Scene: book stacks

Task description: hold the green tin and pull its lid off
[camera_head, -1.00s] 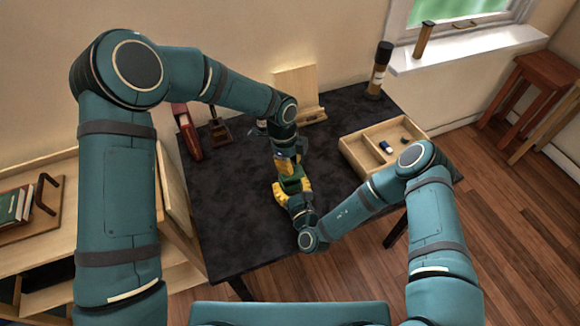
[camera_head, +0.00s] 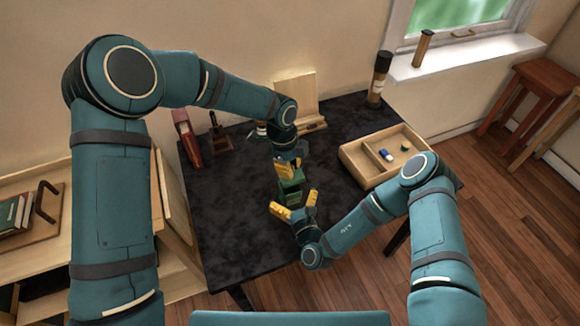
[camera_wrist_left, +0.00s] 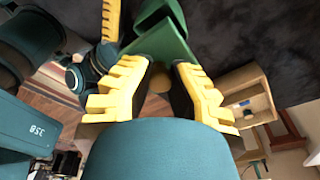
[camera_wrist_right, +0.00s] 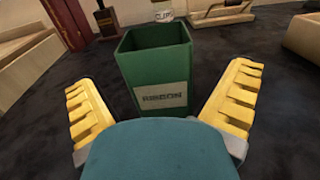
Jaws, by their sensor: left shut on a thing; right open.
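The green tin (camera_wrist_right: 157,75) has a label reading RIBBON and an open top in the right wrist view. It stands on the dark table and also shows in the head view (camera_head: 291,194). My right gripper (camera_head: 295,203) is open, with its yellow fingers spread on either side of the tin. My left gripper (camera_wrist_left: 159,72) is above the tin, shut on the green lid (camera_wrist_left: 165,48) by its small brown knob (camera_wrist_left: 158,80). The lid is off the tin's top and partly hidden by the left fingers.
A wooden tray (camera_head: 361,172) with a blue item (camera_head: 385,155) is at the right of the table. A red book (camera_head: 187,138), a dark stamp-like object (camera_head: 218,133), a wooden stand (camera_head: 296,95) and a dark-capped bottle (camera_head: 379,80) stand along the back. The table's front left is clear.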

